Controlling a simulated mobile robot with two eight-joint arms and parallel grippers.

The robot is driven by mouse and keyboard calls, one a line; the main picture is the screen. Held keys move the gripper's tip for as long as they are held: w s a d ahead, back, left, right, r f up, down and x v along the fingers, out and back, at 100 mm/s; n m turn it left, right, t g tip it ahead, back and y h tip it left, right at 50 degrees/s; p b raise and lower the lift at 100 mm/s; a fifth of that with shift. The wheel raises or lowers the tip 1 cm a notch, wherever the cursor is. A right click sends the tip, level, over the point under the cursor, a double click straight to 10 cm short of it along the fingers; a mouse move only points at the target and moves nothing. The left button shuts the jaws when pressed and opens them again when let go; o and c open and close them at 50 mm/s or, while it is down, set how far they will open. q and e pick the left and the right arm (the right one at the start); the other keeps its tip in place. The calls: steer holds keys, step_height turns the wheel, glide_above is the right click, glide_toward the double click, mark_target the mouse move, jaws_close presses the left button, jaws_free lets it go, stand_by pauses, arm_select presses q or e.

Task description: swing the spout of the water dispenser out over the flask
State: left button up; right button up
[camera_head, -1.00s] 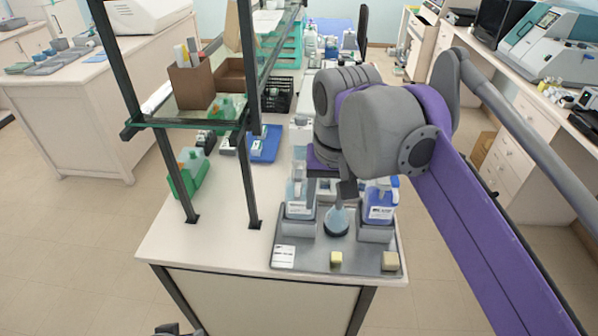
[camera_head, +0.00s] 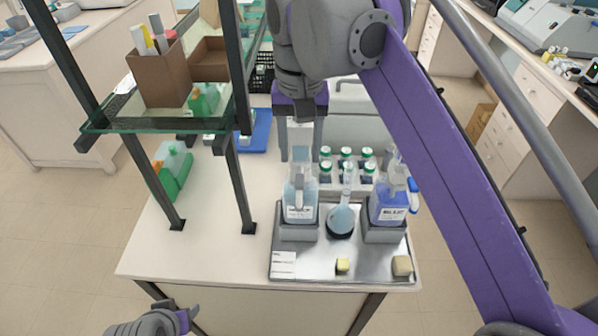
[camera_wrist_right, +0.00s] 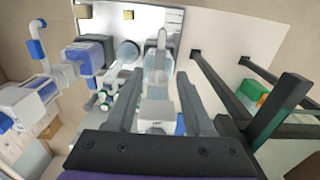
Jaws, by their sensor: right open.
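The dispenser with pale blue liquid (camera_head: 300,203) stands in the left holder of a metal tray (camera_head: 325,262). Its spout (camera_head: 299,180) points toward the front of the tray, not over the flask. The round flask (camera_head: 341,219) with light blue liquid stands on a dark base just right of it. My right gripper (camera_head: 302,150) is above and behind this dispenser. In the right wrist view its fingers (camera_wrist_right: 158,100) are open and apart, with the pale dispenser (camera_wrist_right: 160,62) beyond them. Part of my left gripper (camera_head: 182,318) shows at the bottom edge; its jaws are unclear.
A second dispenser with darker blue liquid (camera_head: 387,207) stands right of the flask, its blue-tipped spout pointing right. Several green-capped bottles (camera_head: 346,165) stand behind. Dark shelf posts (camera_head: 240,185) rise at the left. A yellow block (camera_head: 342,265) lies in front of the flask.

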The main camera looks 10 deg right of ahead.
mark_target(300, 179)
step_height(300, 179, down, 7)
steer(key=shift+w+r+b, duration=0.1)
steer(key=shift+b, duration=0.25)
jaws_close()
stand_by(1.3)
